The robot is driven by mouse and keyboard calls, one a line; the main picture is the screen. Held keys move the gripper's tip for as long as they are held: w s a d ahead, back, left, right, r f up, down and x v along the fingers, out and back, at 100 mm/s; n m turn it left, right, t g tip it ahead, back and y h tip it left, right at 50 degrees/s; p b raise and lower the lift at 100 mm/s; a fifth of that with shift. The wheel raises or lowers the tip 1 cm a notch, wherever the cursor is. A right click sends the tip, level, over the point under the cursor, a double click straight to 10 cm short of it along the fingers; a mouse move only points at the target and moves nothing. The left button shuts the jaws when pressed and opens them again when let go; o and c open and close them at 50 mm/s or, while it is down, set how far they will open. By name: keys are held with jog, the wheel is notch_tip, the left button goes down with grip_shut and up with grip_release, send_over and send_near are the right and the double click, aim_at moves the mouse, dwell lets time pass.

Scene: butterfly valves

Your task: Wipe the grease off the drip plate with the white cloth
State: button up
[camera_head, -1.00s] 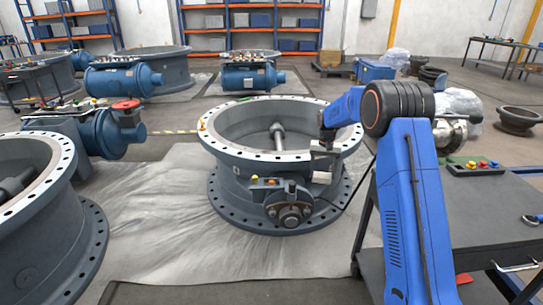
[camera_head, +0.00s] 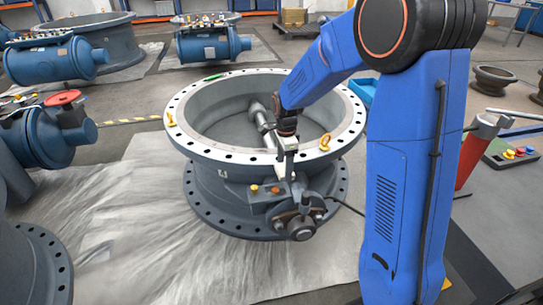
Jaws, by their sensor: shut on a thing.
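My gripper (camera_head: 286,158) is at the front rim of the middle butterfly valve (camera_head: 215,184), pointing down just above the gearbox. It is shut on a small pale piece that looks like the white cloth (camera_head: 281,172); its lower edge is close to the rim and gearbox, and I cannot tell whether it touches. I cannot make out the drip plate or any grease in this view. My blue arm covers the right side of the valve.
The gearbox with its round stub (camera_head: 302,226) sticks out at the valve's front. Yellow lifting eyes (camera_head: 324,142) stand on the rim. Pale sheeting (camera_head: 150,235) covers the floor at left.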

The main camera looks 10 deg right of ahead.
jog(key=shift+a+f, duration=0.15)
jog(key=shift+a, duration=0.1)
jog(key=shift+f, duration=3.75)
jog(key=shift+f, duration=0.7)
jog(key=shift+a, duration=0.1)
